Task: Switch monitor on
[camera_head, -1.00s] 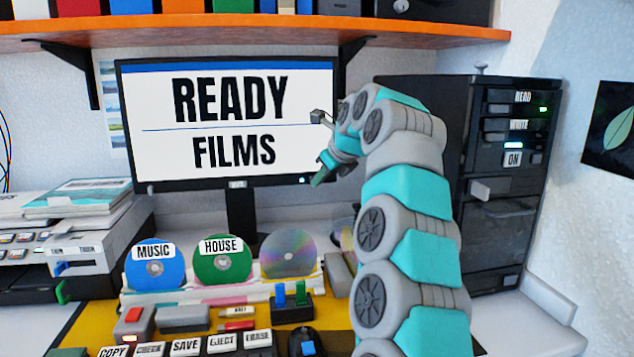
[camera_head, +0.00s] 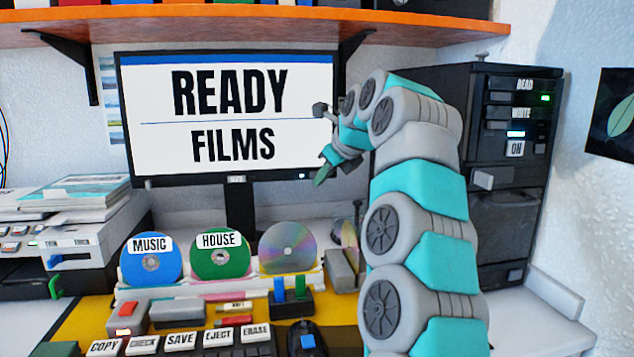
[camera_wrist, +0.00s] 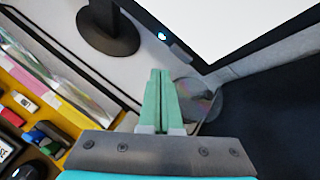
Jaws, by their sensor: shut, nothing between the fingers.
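The monitor (camera_head: 240,155) stands behind the desk, lit, with a white screen that reads READY and FILMS. A small light (camera_head: 302,176) glows at the lower right of its black frame; it also shows bluish-white in the wrist view (camera_wrist: 162,36). My gripper (camera_head: 322,176) is in front of the monitor's lower right corner, just right of that light. In the wrist view its green fingers (camera_wrist: 160,75) are together with nothing between them. The fingertips look apart from the frame, though the exact gap is hard to tell.
Discs labelled MUSIC (camera_head: 151,262) and HOUSE (camera_head: 219,255) and a plain disc (camera_head: 288,247) stand in a rack below the monitor. An orange shelf (camera_head: 260,24) runs overhead.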

